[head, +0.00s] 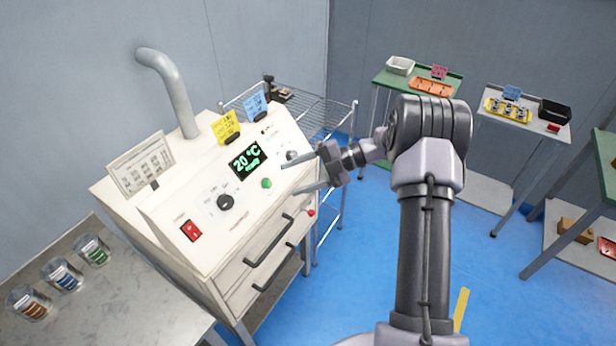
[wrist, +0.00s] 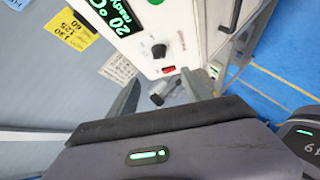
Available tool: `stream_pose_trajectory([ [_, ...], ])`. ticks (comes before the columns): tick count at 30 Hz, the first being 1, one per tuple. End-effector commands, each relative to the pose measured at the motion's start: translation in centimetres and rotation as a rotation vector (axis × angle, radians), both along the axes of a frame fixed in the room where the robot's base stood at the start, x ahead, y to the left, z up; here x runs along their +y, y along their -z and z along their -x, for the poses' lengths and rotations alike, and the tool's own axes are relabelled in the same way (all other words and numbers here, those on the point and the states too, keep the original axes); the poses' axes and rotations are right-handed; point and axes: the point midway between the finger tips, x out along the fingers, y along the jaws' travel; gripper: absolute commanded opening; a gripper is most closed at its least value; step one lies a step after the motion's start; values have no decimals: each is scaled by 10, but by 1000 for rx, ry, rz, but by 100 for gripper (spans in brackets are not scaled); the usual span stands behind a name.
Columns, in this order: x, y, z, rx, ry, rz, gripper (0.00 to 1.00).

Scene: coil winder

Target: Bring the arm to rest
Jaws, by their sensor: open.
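My gripper (head: 291,179) is open and empty in the head view. Its two fingers point left toward the front panel of the white machine (head: 185,215). In the picture the fingertips lie just right of the green button (head: 266,183); I cannot tell whether they touch the panel. My arm rises at the right and bends over toward the machine. In the wrist view my fingers (wrist: 158,95) are apart, with the panel's red switch (wrist: 168,69) beyond them. The panel's display (head: 246,160) reads 20 °C in green.
A grey bench (head: 120,305) with three jars stands at the lower left. A wire rack (head: 325,115) stands behind the machine. Small tables with trays (head: 431,86) stand at the back right, and a green-topped table (head: 606,165) at the right edge. Blue floor is open between.

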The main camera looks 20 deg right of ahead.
Motion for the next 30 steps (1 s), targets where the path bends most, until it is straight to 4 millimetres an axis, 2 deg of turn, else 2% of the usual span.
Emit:
stream_pose_trajectory([
  [14, 2, -1, -1, -1, 2, 0, 58],
  [16, 4, -9, -12, -10, 47, 4, 58],
  [17, 6, -17, -22, -19, 92, 4, 58],
  [19, 11, -51, -59, -47, 278, 2, 58],
  [20, 12, -73, -77, -61, 392, -8, 58],
  [21, 9, -108, -99, -71, 577, -35, 58],
  [22, 3, -136, -109, -67, 738, -68, 58],
  [23, -5, -159, -111, -50, 895, -108, 58],
  [24, -19, -184, -103, -5, 1095, -172, 58],
  [26, -37, -202, -67, 109, 1368, -284, 58],
  [28, -47, -190, 2, 325, 1636, -422, 58],
  [30, -39, -159, 70, 568, 1805, -525, 58],
])
